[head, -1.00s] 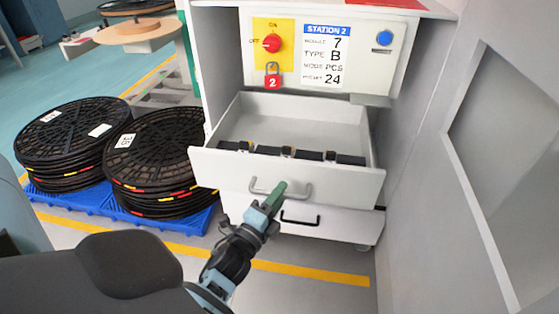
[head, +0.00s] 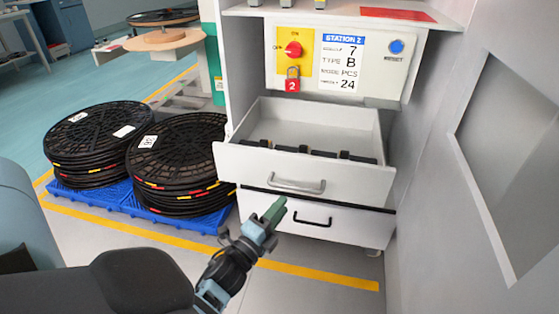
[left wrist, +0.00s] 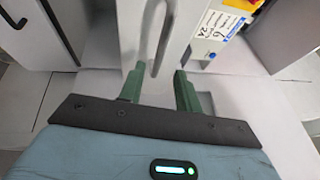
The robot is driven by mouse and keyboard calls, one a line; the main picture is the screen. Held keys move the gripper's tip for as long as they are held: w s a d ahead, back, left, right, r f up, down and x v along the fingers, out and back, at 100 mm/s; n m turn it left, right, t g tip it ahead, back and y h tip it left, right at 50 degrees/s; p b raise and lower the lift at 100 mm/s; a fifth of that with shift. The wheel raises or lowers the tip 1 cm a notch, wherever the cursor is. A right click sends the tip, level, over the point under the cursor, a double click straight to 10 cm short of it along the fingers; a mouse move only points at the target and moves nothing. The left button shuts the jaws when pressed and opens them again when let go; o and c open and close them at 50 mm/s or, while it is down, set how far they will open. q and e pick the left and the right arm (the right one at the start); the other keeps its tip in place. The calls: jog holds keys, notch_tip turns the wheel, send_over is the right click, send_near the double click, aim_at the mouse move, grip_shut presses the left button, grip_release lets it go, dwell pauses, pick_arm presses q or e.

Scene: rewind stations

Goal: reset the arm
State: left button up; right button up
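The upper drawer (head: 300,175) of Station 2 stands pulled out, with several dark blocks (head: 300,150) inside along its front. Its grey handle (head: 297,187) also shows in the left wrist view (left wrist: 142,40). My left gripper (head: 277,208) is just below and left of that handle in the head view. In the left wrist view the green fingers (left wrist: 159,80) are apart, with the handle's near end at the gap between them. I cannot tell whether they touch it. My right gripper is not in view.
The lower drawer (head: 340,226) with a black handle sits beneath. A red switch (head: 293,49), a red padlock (head: 292,84) and a blue button (head: 397,47) are on the panel. Stacked black reels (head: 178,150) stand on blue pallets at left. A grey wall (head: 425,220) closes the right side.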

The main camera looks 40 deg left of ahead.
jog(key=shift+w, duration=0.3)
